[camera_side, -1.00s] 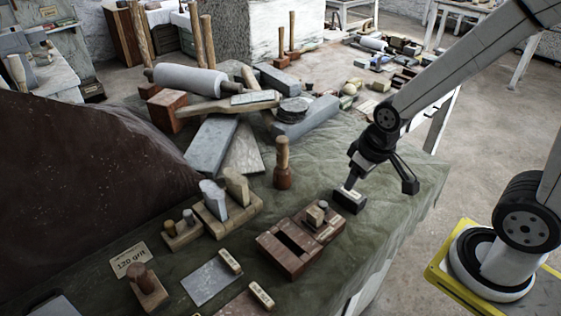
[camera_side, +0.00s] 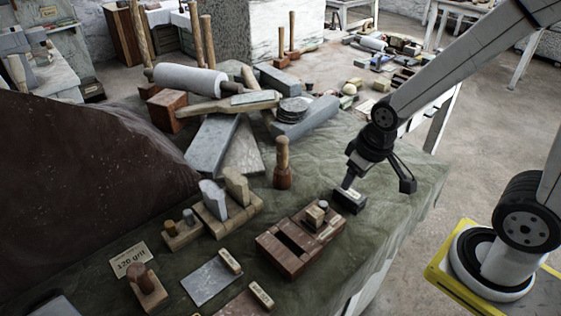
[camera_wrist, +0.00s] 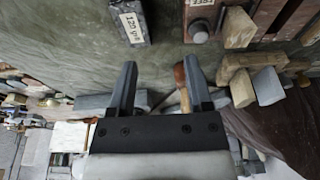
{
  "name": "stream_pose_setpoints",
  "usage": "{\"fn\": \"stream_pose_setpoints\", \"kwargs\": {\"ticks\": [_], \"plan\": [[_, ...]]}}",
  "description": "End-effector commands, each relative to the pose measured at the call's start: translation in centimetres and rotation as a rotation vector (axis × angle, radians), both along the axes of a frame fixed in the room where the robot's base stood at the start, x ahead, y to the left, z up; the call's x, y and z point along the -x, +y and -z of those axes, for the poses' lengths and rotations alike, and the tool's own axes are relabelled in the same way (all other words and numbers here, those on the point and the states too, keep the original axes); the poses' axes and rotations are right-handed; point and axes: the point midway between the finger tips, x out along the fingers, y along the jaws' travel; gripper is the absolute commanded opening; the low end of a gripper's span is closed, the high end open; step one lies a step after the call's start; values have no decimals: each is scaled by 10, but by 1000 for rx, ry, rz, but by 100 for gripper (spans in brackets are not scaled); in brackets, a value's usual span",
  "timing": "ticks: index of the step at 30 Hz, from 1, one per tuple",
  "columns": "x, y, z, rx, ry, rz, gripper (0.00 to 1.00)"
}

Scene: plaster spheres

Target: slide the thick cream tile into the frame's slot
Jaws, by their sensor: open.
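The thick cream tile (camera_side: 236,185) appears to be the pale piece standing upright beside a grey tile (camera_side: 212,196) in a wooden rack (camera_side: 232,218). Both also show in the wrist view, the cream one (camera_wrist: 242,90) right of the fingers. The reddish-brown wooden frame (camera_side: 272,252) has a dark open slot and lies in front of the rack, to its right. My gripper (camera_side: 347,184) is over the right side of the bench, beyond the frame and well right of the cream tile. In the wrist view its two fingers (camera_wrist: 160,65) are apart with nothing held.
A dark labelled block (camera_side: 350,203) is right by my gripper. A wooden mallet (camera_side: 282,165) stands between rack and gripper. A grey slab (camera_side: 209,282) lies left of the frame. Stone blocks and a roller (camera_side: 190,79) crowd the back. Green cloth is clear right of my gripper.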

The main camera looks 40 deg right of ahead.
Motion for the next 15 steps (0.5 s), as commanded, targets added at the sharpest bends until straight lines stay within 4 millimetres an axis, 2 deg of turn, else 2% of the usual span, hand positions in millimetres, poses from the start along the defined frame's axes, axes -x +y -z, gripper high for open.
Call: {"fn": "stream_pose_setpoints", "kwargs": {"ticks": [4,8,15], "plan": [[-18,10,-2,5,-10,-6,65],[-47,27,-6,10,-31,-10,65],[-113,84,-13,16,-94,-15,65]]}}
